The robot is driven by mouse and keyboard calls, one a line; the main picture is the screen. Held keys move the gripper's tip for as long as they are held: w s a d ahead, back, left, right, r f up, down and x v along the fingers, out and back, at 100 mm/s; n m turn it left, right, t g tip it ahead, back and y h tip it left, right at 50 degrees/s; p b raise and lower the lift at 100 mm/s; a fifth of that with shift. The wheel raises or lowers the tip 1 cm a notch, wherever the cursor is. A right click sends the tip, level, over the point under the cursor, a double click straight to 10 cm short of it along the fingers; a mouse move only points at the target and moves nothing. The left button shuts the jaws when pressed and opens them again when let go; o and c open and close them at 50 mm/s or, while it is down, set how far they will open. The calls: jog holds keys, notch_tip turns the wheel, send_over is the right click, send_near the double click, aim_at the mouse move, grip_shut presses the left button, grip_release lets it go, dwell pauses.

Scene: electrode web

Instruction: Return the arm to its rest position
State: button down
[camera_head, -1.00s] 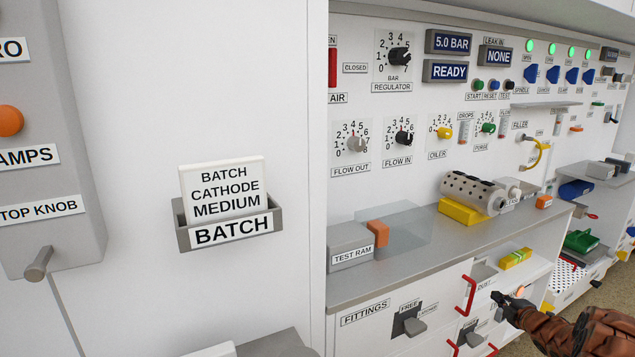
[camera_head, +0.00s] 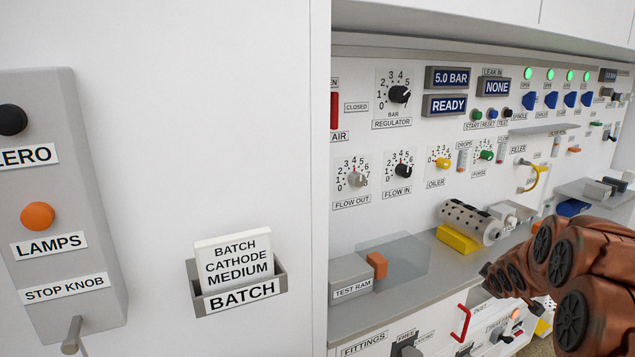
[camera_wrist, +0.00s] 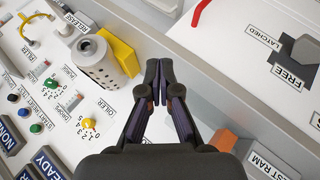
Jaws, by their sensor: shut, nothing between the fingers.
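My gripper (camera_wrist: 157,68) shows in the wrist view with its two dark fingers together at the tips and nothing between them. It hangs in the air over the grey worktop, near the worktop's front edge. In the head view my brown jointed arm (camera_head: 590,265) is folded across the lower right, in front of the bench.
The perforated cylinder (camera_head: 472,220) on its yellow block stands on the worktop (camera_head: 415,283), and the test ram (camera_head: 351,277) is farther left. A red drawer handle (camera_head: 461,322) sticks out below. The batch card holder (camera_head: 238,292) is on the left wall.

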jog(key=s+a+r+m+g+y+p, duration=0.1)
jog(key=s+a, duration=0.7)
jog(key=s, duration=0.8)
jog(key=s+a+r+m+g+y+p, duration=0.1)
jog(key=s+a+r+m+g+p, duration=0.3)
jog(key=s, duration=1.1)
jog(key=s+a+r+m+g+y+p, duration=0.1)
jog(key=s+a+r+m+g+p, duration=0.1)
jog(key=s+a+r+g+p, duration=0.3)
jog(key=s+a+r+p, duration=0.1)
jog(key=s+a+r, duration=0.2)
jog(key=s, duration=0.3)
jog(key=s+a+r+p, duration=0.2)
jog(key=s+a+r, duration=0.1)
jog(key=s+a, duration=0.2)
jog(key=shift+s+a+m+g+y, duration=0.3)
jog(key=shift+s+a+g, duration=0.1)
jog(key=shift+a, duration=0.35)
jog(key=c, duration=1.9)
grip_release()
